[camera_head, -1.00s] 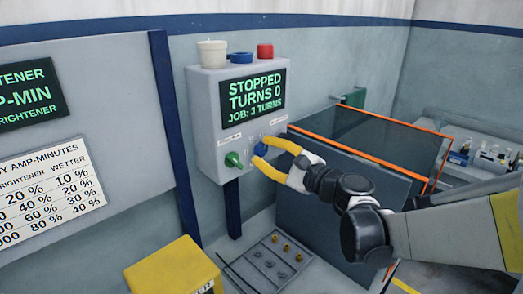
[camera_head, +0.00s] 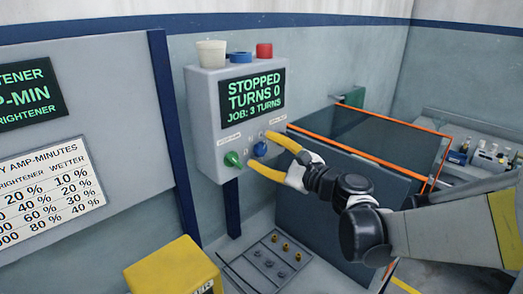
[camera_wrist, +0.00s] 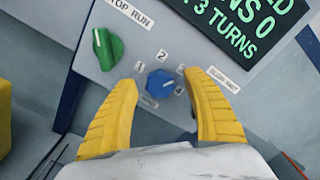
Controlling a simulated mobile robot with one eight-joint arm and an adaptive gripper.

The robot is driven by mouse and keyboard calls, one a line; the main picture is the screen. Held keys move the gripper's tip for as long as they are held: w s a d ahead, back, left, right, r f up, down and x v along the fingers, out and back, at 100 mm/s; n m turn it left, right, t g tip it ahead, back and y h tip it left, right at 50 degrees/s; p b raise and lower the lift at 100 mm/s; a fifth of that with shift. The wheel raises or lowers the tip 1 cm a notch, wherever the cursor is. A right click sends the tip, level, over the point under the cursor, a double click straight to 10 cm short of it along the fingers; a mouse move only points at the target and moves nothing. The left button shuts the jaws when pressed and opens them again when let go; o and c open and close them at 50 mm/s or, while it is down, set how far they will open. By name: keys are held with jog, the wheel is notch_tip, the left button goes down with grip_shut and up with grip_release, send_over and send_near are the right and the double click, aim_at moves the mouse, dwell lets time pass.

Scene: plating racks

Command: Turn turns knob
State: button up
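The blue turns knob (camera_head: 260,149) is on the lower front of a grey control box (camera_head: 205,103). In the wrist view the blue knob (camera_wrist: 161,82) has a white pointer line and number labels around it. My gripper (camera_head: 256,150) has yellow fingers and is open. In the wrist view my gripper (camera_wrist: 164,82) has one finger on each side of the knob, with gaps visible. The green knob (camera_head: 232,159) is left of it; in the wrist view the green knob (camera_wrist: 107,47) is labelled STOP RUN. The screen (camera_head: 253,97) reads STOPPED, TURNS 0, JOB: 3 TURNS.
A white cup (camera_head: 212,54), a blue ring (camera_head: 240,57) and a red item (camera_head: 264,51) sit on the box. A grey tank with an orange rim (camera_head: 385,159) stands right. A yellow block (camera_head: 172,270) and a grey tray with small knobs (camera_head: 264,262) are below.

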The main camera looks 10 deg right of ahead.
jog(key=v, duration=1.2)
